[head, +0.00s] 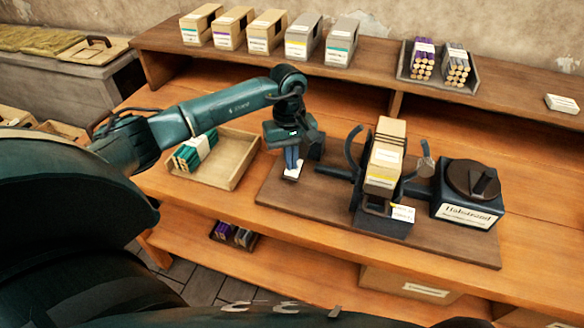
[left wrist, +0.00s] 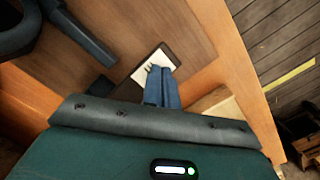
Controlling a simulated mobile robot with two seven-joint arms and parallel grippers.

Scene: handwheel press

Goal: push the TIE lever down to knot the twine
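My left gripper (head: 291,168) points down at the left end of the press board; its blue fingers look closed together in the left wrist view (left wrist: 160,85), with nothing visible between them. Directly below the fingertips is a small dark block with a white label (head: 293,173), also in the left wrist view (left wrist: 145,68). Its lettering is too small to read, and the fingers and hand hide part of it. I cannot make out whether it carries the TIE lever, or whether the fingertips touch it. The dark press (head: 383,215) stands to the right, holding tan boxes. My right gripper is not in view.
A dark bar (head: 333,172) juts left from the press towards my gripper. A labelled box with a round dark knob (head: 471,178) stands at the right. A wooden tray (head: 238,162) with green-tipped sticks lies left of the board. Cartons (head: 265,32) line the back shelf.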

